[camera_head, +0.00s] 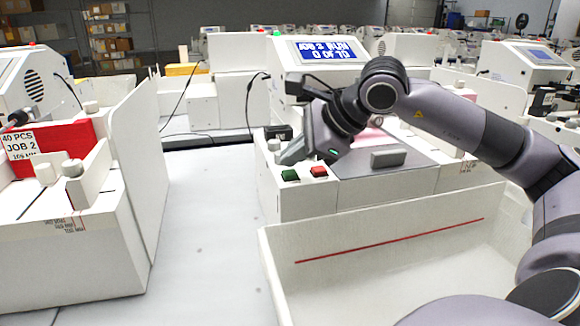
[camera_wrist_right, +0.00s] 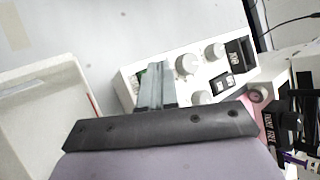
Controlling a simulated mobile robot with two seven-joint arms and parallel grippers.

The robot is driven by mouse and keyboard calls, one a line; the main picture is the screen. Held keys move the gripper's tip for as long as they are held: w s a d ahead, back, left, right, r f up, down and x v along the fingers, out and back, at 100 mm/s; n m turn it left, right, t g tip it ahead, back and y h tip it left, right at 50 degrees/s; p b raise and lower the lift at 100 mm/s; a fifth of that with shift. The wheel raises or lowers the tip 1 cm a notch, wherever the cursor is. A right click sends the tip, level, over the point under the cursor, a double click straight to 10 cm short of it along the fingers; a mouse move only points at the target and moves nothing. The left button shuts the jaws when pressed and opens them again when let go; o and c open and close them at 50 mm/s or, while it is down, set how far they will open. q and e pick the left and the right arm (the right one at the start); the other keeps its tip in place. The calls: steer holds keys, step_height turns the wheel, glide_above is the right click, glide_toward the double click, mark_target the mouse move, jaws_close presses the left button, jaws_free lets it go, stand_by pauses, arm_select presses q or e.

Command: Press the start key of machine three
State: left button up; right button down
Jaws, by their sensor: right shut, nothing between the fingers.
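A white machine (camera_head: 305,203) stands right of centre in the head view. A green key (camera_head: 290,175) and a red key (camera_head: 319,171) sit side by side on its front panel. My left gripper is out of view.
A white open bin (camera_head: 370,262) with a red line stands in front of the machine. Knobs (camera_wrist_right: 187,64) sit beside the fingers. Another machine (camera_head: 70,240) with a red "JOB 2" pack stands at left. The table between (camera_head: 205,230) is clear.

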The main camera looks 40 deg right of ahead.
mark_target(294, 174)
steer(key=shift+r, duration=0.3)
step_height(294, 174, up, 5)
steer(key=p, duration=0.5)
steer(key=shift+f, duration=0.1)
stand_by(0.8)
